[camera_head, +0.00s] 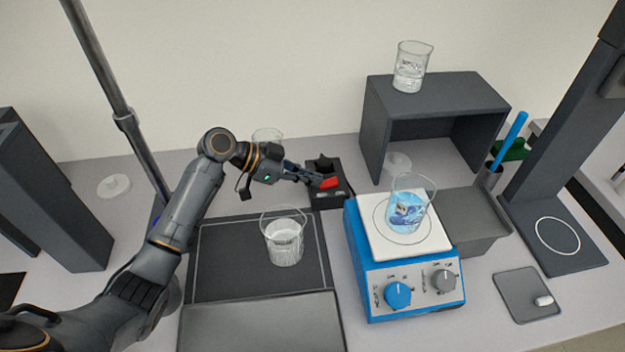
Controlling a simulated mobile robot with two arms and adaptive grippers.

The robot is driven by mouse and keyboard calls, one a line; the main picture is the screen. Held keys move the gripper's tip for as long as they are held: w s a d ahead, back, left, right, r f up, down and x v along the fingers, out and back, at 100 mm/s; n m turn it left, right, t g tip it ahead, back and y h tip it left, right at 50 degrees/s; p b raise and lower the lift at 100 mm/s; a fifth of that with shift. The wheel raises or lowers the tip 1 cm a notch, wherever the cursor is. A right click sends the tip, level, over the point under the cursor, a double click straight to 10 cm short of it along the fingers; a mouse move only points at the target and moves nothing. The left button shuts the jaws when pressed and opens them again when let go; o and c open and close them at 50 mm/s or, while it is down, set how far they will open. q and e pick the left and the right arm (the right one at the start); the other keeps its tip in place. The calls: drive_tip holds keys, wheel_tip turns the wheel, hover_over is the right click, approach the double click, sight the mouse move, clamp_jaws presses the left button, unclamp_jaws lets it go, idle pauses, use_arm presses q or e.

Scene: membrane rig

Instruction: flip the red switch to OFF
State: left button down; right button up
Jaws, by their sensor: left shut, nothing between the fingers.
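The red switch (330,183) sits on a small black box (328,201) on the table, just left of the blue hotplate. My left gripper (316,180) is shut and empty, with its fingertips right at the left side of the red switch. I cannot tell whether they touch it. The fingers partly cover the box, and the switch's marking is too small to read. My right gripper is not in view.
A beaker (284,240) stands on the dark mat below the gripper. Another beaker (267,136) is behind my arm. The blue hotplate (408,289) holds a beaker of blue liquid (407,212). A grey shelf (440,90) with a beaker on top (411,68) is behind.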

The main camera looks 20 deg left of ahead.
use_arm(q)
drive_tip(key=shift+r+p, duration=0.55)
drive_tip(key=shift+r, duration=0.4)
drive_tip(key=v, duration=0.7)
drive_tip(key=shift+a+r, duration=0.15)
wheel_tip(320, 180, up, 13)
drive_tip(key=p, duration=0.9)
